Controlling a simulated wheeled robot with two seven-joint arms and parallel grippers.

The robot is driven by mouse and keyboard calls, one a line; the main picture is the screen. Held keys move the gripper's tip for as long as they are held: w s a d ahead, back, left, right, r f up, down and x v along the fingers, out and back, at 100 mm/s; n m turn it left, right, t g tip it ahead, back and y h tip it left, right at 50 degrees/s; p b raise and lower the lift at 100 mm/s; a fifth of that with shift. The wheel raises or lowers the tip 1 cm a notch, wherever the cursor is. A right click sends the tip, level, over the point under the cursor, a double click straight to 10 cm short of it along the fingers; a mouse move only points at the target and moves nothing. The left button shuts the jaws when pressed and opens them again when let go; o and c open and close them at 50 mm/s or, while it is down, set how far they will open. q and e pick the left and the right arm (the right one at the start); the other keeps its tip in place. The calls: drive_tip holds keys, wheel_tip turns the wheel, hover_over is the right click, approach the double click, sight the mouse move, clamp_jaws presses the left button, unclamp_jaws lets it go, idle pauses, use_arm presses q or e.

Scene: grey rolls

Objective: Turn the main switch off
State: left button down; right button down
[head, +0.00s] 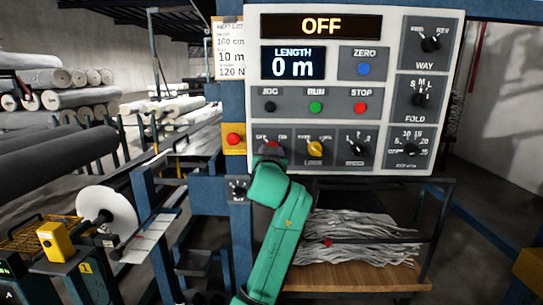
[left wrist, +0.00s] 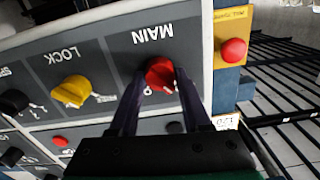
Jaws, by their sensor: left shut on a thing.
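The main switch is a red rotary knob (left wrist: 160,72) on a dark plate marked MAIN, upside down in the left wrist view. In the head view its red top (head: 272,144) shows at the lower left of the control panel (head: 253,100), partly hidden by my gripper. My left gripper (left wrist: 161,82) is shut on the knob, with one finger on each side. In the head view my left gripper (head: 270,155) reaches up to the panel on the green arm. My right gripper is not in view.
A yellow lock knob (head: 315,148) sits just right of the main switch. A red button on a yellow box (head: 234,140) is close on the left. JOG, RUN and STOP buttons are above. A shelf of crumpled grey material (head: 360,238) stands below the panel.

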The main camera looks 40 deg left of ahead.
use_arm(q)
drive_tip(key=shift+f+n, duration=0.2)
drive_tip(key=shift+n, duration=0.4)
drive_tip(key=shift+c, duration=1.8)
unclamp_jaws()
drive_tip(key=shift+r, duration=0.1)
drive_tip(key=b+v, duration=0.3)
drive_tip(key=v, duration=1.1)
drive_tip(key=shift+s+d, duration=0.15)
drive_tip(key=shift+d, duration=0.05)
